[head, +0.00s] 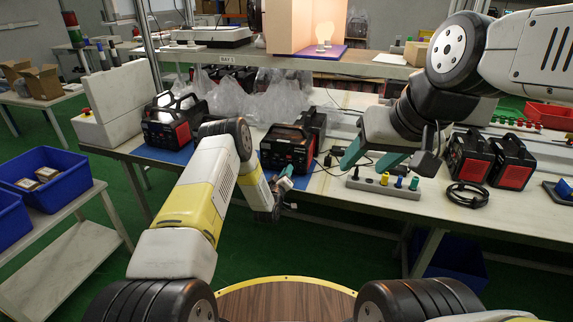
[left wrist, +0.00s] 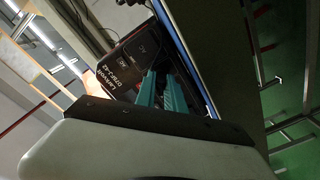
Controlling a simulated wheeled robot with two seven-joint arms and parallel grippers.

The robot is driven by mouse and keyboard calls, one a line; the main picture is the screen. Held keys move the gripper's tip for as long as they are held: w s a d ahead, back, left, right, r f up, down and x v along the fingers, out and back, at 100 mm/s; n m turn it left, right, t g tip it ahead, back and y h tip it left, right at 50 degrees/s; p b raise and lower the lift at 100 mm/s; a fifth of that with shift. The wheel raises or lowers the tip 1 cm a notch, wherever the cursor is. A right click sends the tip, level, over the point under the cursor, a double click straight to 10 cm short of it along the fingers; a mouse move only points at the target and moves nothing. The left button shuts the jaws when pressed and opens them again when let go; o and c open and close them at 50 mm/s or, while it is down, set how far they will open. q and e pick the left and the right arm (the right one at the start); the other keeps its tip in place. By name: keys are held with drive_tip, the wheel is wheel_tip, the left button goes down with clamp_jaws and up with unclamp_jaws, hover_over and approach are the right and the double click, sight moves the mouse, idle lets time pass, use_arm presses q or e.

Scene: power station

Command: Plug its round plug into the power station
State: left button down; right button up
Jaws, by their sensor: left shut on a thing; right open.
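The power station (head: 287,146), a black box with a red front panel and a top handle, stands on a blue mat at the front of the bench. My left gripper (head: 286,180) is just in front of its lower right side, shut on what seems to be the round plug, which is mostly hidden. A dark cable runs close by. In the left wrist view, the teal fingers (left wrist: 162,92) point at the tilted front panel of the power station (left wrist: 124,64); the plug cannot be made out there. My right gripper (head: 371,157) is open and empty above the bench, right of the power station.
A grey socket strip (head: 384,187) with coloured plugs lies below my right gripper. Another power unit (head: 170,121) stands left, and two more (head: 488,158) stand right beside a coiled black cable (head: 473,195). Plastic bags (head: 245,95) lie behind. The bench's front edge is close to my left gripper.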

use_arm(q)
drive_tip(key=shift+w, duration=0.2)
idle(0.5)
drive_tip(key=c, duration=1.3)
unclamp_jaws()
drive_tip(key=shift+d, duration=0.1)
drive_tip(key=shift+c, duration=0.2)
drive_tip(key=v, duration=0.7)
drive_tip(key=shift+s, duration=0.4)
